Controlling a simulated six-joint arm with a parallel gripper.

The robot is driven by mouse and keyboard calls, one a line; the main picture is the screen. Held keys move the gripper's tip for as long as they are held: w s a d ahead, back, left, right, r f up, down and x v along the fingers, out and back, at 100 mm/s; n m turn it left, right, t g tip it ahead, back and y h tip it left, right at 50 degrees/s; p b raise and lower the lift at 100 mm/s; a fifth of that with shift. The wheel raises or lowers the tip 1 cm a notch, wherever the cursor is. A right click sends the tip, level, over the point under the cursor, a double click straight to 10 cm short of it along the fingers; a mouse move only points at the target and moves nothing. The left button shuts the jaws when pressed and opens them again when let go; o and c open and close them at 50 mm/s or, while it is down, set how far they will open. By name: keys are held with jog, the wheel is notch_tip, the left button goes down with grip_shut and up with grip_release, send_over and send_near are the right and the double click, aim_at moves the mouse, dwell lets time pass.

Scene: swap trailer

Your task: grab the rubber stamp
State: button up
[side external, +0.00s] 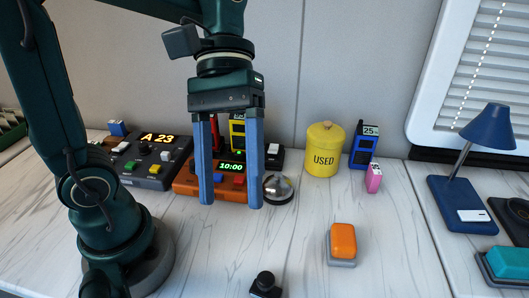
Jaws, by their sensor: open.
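My gripper (231,203) is open and empty, its two blue fingers pointing down in front of the orange clock. I cannot tell for certain which thing is the rubber stamp. A black round-knobbed piece (265,284) stands at the front edge of the picture, its lower part cut off, and looks like a stamp handle. An orange block on a grey base (343,241) lies on the table to the right of my gripper. My gripper is apart from both of them, higher and to their left.
An orange clock (239,192) reading 10:00 and a silver bell (278,187) are close to my fingers. A dark button console (152,168) is left. A yellow USED canister (324,150), pink block (373,178) and blue lamp (489,128) stand right. The front middle table is mostly clear.

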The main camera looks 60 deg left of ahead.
aim_at(266, 290)
jog(key=w+d+r+n+g+h, duration=0.2)
jog(key=w+d+n+g+h, duration=0.1)
jog(key=n+g+h, duration=0.15)
jog(key=shift+h, duration=0.35)
jog(key=f, duration=1.7)
jog(key=shift+s+d+f, duration=0.15)
jog(key=shift+d+f, duration=0.1)
jog(key=shift+f, duration=0.3)
jog(key=shift+x, duration=2.5)
jog(key=shift+c, duration=0.4)
grip_shut()
